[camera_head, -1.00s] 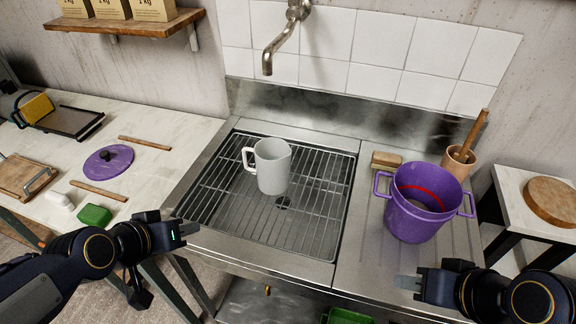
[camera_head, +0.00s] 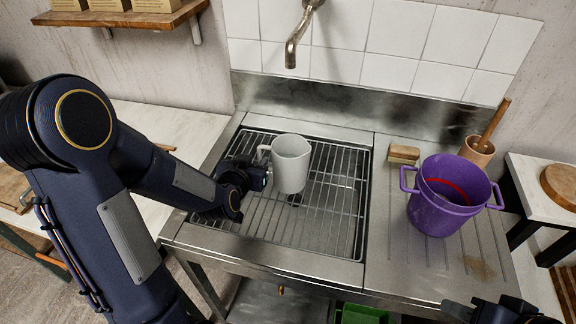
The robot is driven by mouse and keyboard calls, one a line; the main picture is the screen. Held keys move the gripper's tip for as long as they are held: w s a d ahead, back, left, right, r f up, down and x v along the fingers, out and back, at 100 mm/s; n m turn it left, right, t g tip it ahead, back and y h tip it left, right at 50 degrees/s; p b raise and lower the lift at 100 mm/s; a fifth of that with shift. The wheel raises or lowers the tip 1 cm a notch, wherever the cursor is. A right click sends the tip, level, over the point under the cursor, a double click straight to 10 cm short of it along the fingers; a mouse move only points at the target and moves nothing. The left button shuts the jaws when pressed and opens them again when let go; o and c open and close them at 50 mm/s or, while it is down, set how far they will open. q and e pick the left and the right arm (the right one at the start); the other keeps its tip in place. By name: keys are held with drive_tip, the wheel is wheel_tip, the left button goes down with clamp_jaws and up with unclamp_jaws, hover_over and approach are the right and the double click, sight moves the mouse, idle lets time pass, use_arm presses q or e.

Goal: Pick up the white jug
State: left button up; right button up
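The white jug (camera_head: 291,165) stands upright on the wire rack (camera_head: 327,215) over the sink basin. Its handle is on its left side. My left gripper (camera_head: 268,178) is just left of the jug, beside and below the handle. Its fingers are small and dark here, so I cannot tell whether they are open or touch the jug. My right gripper (camera_head: 458,310) is at the bottom right edge, far from the jug and partly cut off; its finger opening is not clear.
A purple pot (camera_head: 432,214) stands on the drainboard at right, with a wooden block (camera_head: 404,154) and a terracotta cup (camera_head: 477,151) behind it. The tap (camera_head: 296,40) hangs above and behind the jug. The rack right of the jug is clear.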

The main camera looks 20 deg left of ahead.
sight(259, 157)
use_arm(q)
drive_tip(key=x, duration=0.4)
drive_tip(key=shift+w+d+p, duration=0.1)
drive_tip(key=shift+d+p, duration=0.05)
drive_tip(key=shift+p, duration=0.2)
drive_tip(key=shift+r, duration=0.1)
drive_tip(key=shift+c, duration=0.5)
clamp_jaws()
